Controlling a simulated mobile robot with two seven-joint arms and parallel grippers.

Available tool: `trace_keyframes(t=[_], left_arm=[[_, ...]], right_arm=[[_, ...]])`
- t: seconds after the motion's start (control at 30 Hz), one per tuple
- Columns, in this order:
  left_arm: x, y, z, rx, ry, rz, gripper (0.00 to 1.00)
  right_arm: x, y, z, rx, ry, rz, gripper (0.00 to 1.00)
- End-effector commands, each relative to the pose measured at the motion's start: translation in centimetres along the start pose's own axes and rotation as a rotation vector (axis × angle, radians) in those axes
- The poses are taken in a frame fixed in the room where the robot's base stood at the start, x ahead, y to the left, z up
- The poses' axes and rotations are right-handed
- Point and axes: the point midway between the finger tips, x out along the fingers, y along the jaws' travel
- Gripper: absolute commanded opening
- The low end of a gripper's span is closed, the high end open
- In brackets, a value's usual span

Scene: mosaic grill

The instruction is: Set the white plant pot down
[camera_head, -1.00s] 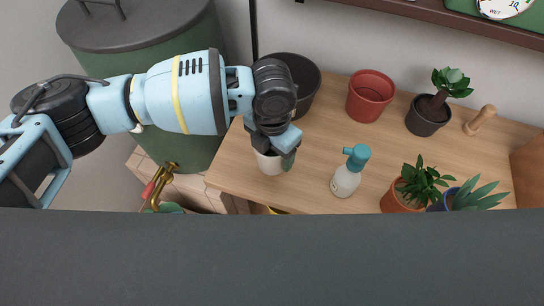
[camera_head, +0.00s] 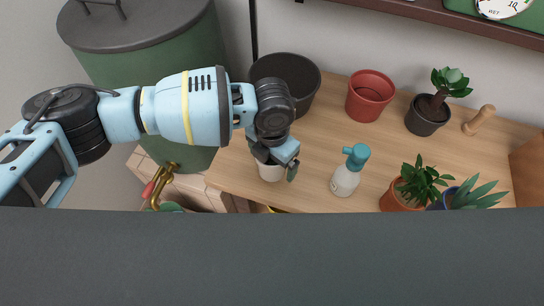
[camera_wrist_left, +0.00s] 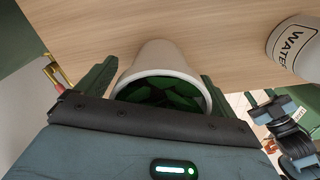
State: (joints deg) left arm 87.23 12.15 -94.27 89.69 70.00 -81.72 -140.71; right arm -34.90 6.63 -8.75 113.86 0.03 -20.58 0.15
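The white plant pot (camera_head: 270,172) stands upright on the wooden table near its front left edge. In the left wrist view the pot (camera_wrist_left: 165,60) shows its pale rim and wall, with dark green content inside. My left gripper (camera_head: 276,165) is at the pot, with one finger on each side of it. The fingers are spread, and gaps show between them and the pot's wall. The head view shows the right-hand finger clear of the pot. My right gripper is not seen in the head view.
A white spray bottle with a teal top (camera_head: 346,172) stands to the right of the pot. A dark empty pot (camera_head: 300,75) and a red pot (camera_head: 370,95) stand behind. Several potted plants are farther right. A large green bin (camera_head: 150,80) is at the left.

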Motion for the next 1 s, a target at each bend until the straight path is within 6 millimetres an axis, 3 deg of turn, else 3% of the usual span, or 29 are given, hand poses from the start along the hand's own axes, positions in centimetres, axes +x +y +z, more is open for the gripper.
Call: trace_keyframes(t=[0.37, 0.8, 1.0], left_arm=[[-1.1, 0.1, 0.1, -0.001, -0.002, 0.000, 0.93], [-9.3, 0.0, 0.1, 0.001, -0.004, 0.000, 0.93], [-11.6, 0.0, 0.0, 0.001, -0.002, 0.001, 0.93]], right_arm=[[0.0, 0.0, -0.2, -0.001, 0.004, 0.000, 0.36], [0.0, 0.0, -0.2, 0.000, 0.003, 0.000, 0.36], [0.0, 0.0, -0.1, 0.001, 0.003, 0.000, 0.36]])
